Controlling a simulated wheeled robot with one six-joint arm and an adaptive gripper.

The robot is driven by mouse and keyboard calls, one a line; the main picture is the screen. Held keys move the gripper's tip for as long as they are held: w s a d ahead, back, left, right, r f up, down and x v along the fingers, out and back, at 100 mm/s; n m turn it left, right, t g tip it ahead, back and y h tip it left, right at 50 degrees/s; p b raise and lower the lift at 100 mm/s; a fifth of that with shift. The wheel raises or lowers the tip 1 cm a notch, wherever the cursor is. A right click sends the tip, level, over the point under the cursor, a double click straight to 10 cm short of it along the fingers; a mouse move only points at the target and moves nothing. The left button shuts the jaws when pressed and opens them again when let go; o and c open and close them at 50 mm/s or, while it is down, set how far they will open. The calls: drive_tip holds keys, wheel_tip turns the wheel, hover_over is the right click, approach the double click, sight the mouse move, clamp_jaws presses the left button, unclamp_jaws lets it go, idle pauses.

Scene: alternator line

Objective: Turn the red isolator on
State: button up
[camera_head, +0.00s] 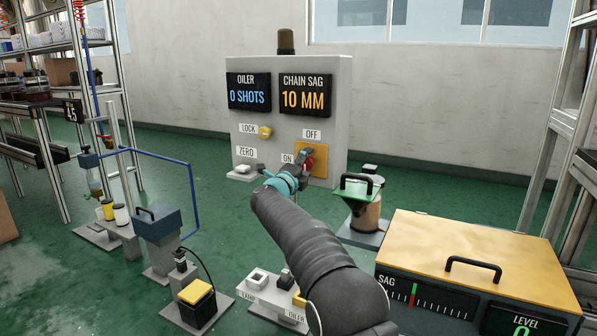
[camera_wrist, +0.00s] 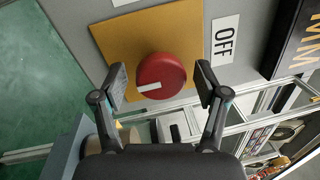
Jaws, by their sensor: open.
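The red isolator knob (camera_head: 309,163) sits on a yellow plate (camera_head: 318,151) on the grey panel. The "OFF" label (camera_head: 312,134) is above the plate and the "ON" label (camera_head: 287,158) is at its left. In the wrist view, the round red knob (camera_wrist: 170,72) lies between my fingers. Its white mark (camera_wrist: 148,87) lies on the lower left of its face, roughly along the picture's horizontal. My gripper (camera_wrist: 162,84) is open, with a visible gap beside the knob on each side. In the head view, my arm partly hides the knob.
The grey panel (camera_head: 242,133) carries displays, a yellow lock knob (camera_head: 265,132) and a zero button (camera_head: 242,169). A yellow-topped box (camera_head: 480,250) is at the front right, and a blue oiler unit (camera_head: 158,222) stands left.

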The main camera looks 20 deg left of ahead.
drive_tip(key=s+f, duration=0.1)
drive_tip(key=s, duration=1)
drive_tip(key=shift+s+a+f, duration=0.25)
drive_tip(key=shift+s+a, duration=0.05)
drive_tip(key=shift+a, duration=0.15)
